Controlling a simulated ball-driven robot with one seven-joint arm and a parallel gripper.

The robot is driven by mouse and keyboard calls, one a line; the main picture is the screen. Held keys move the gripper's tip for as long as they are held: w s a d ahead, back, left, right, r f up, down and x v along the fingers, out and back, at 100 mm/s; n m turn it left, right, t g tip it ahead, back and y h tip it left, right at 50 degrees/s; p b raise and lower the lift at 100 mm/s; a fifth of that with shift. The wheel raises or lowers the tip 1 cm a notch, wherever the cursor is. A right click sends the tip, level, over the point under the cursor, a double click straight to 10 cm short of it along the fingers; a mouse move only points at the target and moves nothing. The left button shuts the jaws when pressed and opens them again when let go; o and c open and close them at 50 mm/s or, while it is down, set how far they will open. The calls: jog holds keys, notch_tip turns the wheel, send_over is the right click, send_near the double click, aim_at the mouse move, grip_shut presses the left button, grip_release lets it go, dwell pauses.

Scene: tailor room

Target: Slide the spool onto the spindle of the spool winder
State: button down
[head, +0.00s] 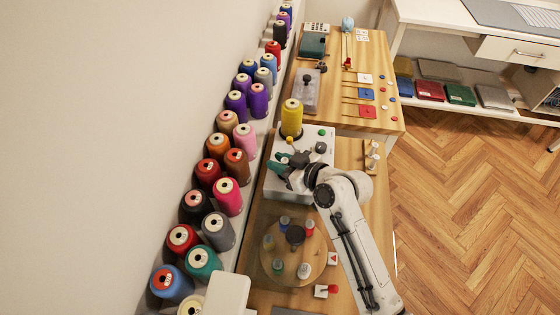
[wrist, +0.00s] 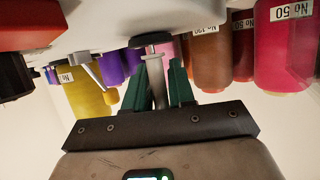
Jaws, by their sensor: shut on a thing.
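The spool winder (head: 312,136) is a white box on the wooden bench, with a yellow thread cone at its far end. My gripper (head: 283,167) is over its left side, and its green fingers also show in the wrist view (wrist: 167,88). They are shut on a slim pale spool (wrist: 155,82) with a flange at its top. A dark round piece (wrist: 152,39) under the white body, perhaps the spindle end, is just beyond the spool in the wrist view. I cannot tell whether they touch. In the head view my gripper hides the spool.
The yellow cone (head: 291,118) stands close beyond my gripper. Several thread cones line the shelf at left, among them a pink one (head: 227,197). A round wooden turntable (head: 312,250) with small spools is on the near bench. The floor at right is clear.

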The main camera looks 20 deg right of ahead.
jog(key=c, duration=0.9)
grip_release()
jog(key=shift+f, duration=0.1)
jog(key=shift+o, duration=0.2)
